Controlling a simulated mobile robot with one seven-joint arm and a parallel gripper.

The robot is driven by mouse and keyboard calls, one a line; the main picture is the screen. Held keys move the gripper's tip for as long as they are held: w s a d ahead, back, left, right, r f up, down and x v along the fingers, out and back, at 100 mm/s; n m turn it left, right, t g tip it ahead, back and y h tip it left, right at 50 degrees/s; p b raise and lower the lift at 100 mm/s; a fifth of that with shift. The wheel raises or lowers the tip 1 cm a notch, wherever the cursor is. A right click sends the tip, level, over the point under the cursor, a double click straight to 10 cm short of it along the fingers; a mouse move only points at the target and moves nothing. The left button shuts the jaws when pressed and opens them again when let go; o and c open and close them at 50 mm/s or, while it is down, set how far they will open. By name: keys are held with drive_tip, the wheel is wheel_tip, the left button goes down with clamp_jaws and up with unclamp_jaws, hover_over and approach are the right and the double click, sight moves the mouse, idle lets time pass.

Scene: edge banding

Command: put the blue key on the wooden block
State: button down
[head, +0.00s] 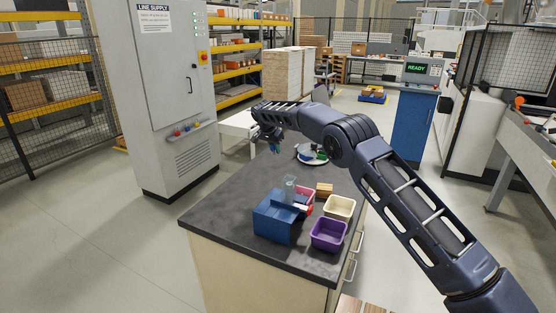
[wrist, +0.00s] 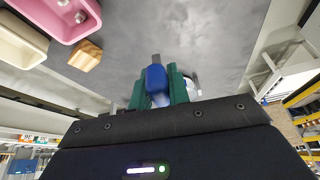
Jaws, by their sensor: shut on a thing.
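My gripper (head: 274,146) is over the far left part of the dark counter in the head view, its green fingers pointing down. In the wrist view my gripper (wrist: 155,92) is shut on the blue key (wrist: 156,78), which sits between the green fingers. The fingers hide part of the key, and it is too small to make out in the head view. The wooden block (head: 324,189) lies on the counter between the bins and the plate. It also shows at the upper left of the wrist view (wrist: 86,55), apart from the gripper.
A white plate (head: 303,151) with small coloured things stands near the arm. A blue box (head: 272,222) with a clear cup (head: 289,187), a cream bin (head: 340,208), a purple bin (head: 328,235) and a pink bin (wrist: 80,18) are near the block. The counter's left side is clear.

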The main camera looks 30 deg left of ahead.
drive_tip(key=shift+w+d+r, duration=0.2)
drive_tip(key=shift+d+r, duration=0.1)
drive_tip(key=shift+r, duration=0.05)
drive_tip(key=w+d+r, duration=0.2)
drive_tip(key=d, duration=0.4)
drive_tip(key=w+d+r, duration=0.2)
drive_tip(key=w+d, duration=0.1)
drive_tip(key=d, duration=0.3)
drive_tip(key=n, duration=0.2)
hover_over(326, 184)
drive_tip(key=s, duration=0.1)
drive_tip(key=shift+y, duration=0.3)
drive_tip(key=f, duration=1.8)
drive_tip(key=shift+s+f, duration=0.2)
drive_tip(key=shift+f, duration=0.2)
drive_tip(key=shift+f, duration=0.1)
drive_tip(key=c, duration=1.3)
unclamp_jaws()
